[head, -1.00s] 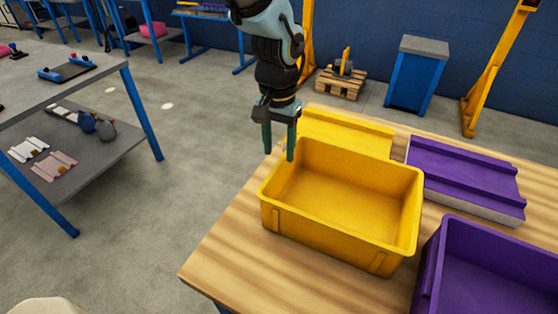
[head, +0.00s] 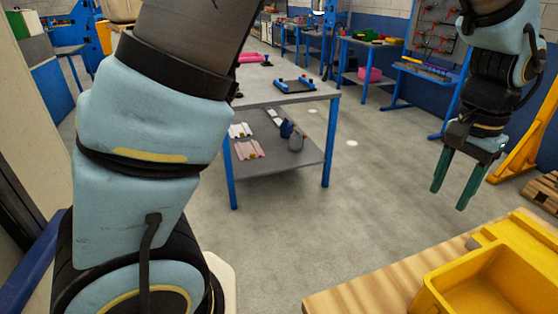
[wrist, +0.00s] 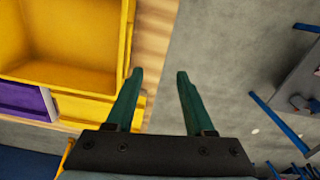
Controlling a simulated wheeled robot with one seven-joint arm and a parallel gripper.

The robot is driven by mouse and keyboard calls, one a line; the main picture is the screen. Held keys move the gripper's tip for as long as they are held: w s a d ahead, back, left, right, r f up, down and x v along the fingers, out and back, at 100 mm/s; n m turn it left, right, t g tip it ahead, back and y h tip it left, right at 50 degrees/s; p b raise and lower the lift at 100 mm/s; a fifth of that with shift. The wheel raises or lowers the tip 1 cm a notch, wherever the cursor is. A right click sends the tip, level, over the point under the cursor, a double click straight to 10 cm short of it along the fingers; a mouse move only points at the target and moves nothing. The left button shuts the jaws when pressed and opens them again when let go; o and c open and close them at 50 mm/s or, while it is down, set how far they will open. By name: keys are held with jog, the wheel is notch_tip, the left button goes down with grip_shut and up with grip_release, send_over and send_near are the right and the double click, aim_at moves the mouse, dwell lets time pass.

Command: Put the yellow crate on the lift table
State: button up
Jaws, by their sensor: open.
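The yellow crate (head: 490,287) is open-topped and looks empty. It sits on the wooden-topped table (head: 365,286) at the lower right of the head view, cut off by the picture edge. It also shows at the upper left of the wrist view (wrist: 72,45). My gripper (head: 451,198) is open and empty, its two green fingers pointing down, beyond the crate in the head view. In the wrist view the fingers (wrist: 159,74) are apart, with the left one close to the crate's edge in the picture; contact cannot be told. I cannot identify the lift table for certain.
A grey table (head: 295,92) with blue legs and a loaded lower shelf (head: 275,168) stands across clear floor (head: 350,215). A wooden pallet (head: 543,190) is at the right. A purple object (wrist: 25,100) lies beside the crate in the wrist view.

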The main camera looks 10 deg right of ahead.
jog(key=w+a+n, duration=0.3)
jog(key=w+a, duration=0.7)
jog(key=w, duration=0.1)
jog(key=w+a+n, duration=0.3)
jog(key=w+a, duration=0.1)
jog(key=a, duration=0.7)
jog(key=w+a+f+n+t, duration=0.1)
jog(key=w+a+n, duration=0.2)
jog(key=a, duration=0.8)
jog(key=shift+w+n, duration=0.3)
jog(key=shift+w, duration=0.2)
jog(key=shift+o, duration=0.4)
jog(key=s+a+f+n, duration=0.1)
jog(key=s+a+n, duration=0.1)
jog(key=a, duration=0.9)
jog(key=shift+a+n+t, duration=0.25)
jog(key=shift+n+t, duration=0.05)
jog(key=shift+n, duration=0.5)
jog(key=shift+s, duration=0.1)
jog(key=shift+d, duration=0.1)
